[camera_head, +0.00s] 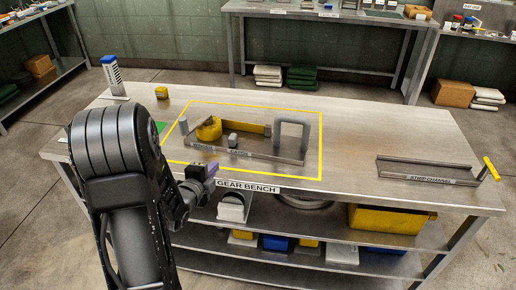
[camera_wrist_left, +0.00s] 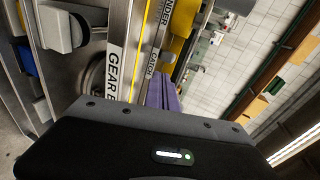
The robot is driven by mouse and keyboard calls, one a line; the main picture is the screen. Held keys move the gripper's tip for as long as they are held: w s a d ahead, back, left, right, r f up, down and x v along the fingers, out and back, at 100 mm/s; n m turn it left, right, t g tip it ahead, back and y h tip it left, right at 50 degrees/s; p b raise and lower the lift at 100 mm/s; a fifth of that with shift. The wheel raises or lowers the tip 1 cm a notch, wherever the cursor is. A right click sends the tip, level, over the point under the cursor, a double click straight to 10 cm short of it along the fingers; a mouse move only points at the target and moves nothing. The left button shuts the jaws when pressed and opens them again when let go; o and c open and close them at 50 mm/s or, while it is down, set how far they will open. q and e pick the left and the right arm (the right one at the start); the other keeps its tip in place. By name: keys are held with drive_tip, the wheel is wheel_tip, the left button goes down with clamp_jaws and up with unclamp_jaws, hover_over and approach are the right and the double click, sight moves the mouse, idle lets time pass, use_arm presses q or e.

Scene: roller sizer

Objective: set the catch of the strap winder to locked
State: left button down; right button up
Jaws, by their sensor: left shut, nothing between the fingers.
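The strap winder (camera_head: 208,129) is a yellow drum with a yellow strap in a low grey metal frame on the bench, inside a yellow outline. Its catch (camera_head: 233,140) is a small grey block at the front rail, above a CATCH label (camera_head: 240,153). That label also shows in the wrist view (camera_wrist_left: 152,62), but I cannot make out the catch's setting. My left gripper (camera_head: 211,170) has purple fingertips and is shut and empty, in front of the winder and apart from the catch. Its purple fingers (camera_wrist_left: 163,95) also show in the wrist view. My right gripper is out of view.
A strip channel (camera_head: 425,173) with a yellow handle (camera_head: 491,168) lies at the right. A blue-topped upright block (camera_head: 112,76) and a small yellow object (camera_head: 161,92) stand at the back left. The bench between winder and channel is clear. Shelves below hold bins.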

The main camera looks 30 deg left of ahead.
use_arm(q)
drive_tip(key=shift+a+r+m, duration=0.1)
drive_tip(key=shift+m, duration=0.3)
drive_tip(key=shift+a, duration=0.1)
drive_tip(key=p, duration=0.2)
approach(231, 144)
drive_tip(key=x, duration=0.6)
drive_tip(key=shift+w+a, duration=0.1)
drive_tip(key=shift+w, duration=0.15)
